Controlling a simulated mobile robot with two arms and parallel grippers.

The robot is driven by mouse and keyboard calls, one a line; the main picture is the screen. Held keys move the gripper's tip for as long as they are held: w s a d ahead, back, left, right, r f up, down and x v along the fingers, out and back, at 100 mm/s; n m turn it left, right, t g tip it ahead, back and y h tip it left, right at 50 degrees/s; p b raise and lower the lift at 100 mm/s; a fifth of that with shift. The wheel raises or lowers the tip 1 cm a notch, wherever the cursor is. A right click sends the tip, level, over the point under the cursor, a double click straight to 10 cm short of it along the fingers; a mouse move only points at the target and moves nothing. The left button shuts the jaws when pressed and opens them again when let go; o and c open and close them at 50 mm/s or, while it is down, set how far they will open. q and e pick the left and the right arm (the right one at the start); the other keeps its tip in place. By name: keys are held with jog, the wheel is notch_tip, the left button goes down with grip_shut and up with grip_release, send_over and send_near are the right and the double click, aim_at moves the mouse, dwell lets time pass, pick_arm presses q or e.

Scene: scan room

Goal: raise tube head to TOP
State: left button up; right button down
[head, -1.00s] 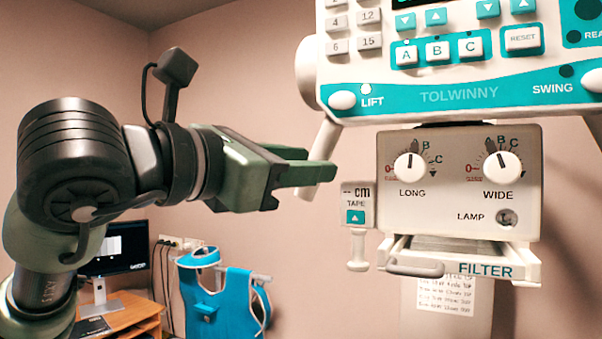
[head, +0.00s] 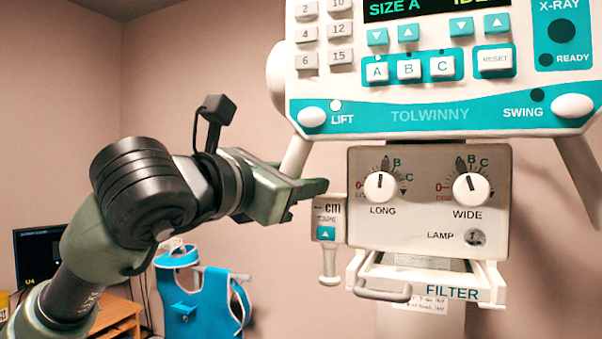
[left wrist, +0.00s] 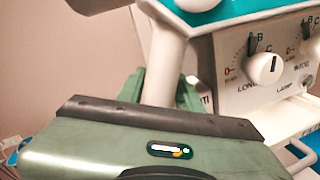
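The tube head fills the right of the head view: a white and teal control panel (head: 430,117) above a cream collimator box (head: 428,205). A white LIFT knob (head: 312,117) is at the panel's lower left, with a pale lit lamp beside the word. A slanted white handle bar (head: 297,156) comes down from the panel's left side. My left gripper (head: 310,187) is at this bar's lower end, left of the collimator. In the left wrist view its green fingers (left wrist: 160,88) are apart, one on each side of the bar (left wrist: 162,65). Contact cannot be told. My right gripper is not in view.
A tape unit (head: 328,220) hangs close right of my left gripper. A filter tray (head: 425,283) with a handle is below the collimator. A blue apron (head: 195,300), a monitor (head: 38,255) and a wooden desk (head: 120,315) are at lower left. Open wall space is at upper left.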

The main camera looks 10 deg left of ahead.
pick_arm(q)
jog(key=shift+s+a, duration=0.1)
jog(key=shift+c, duration=0.8)
grip_shut()
dwell(0.4)
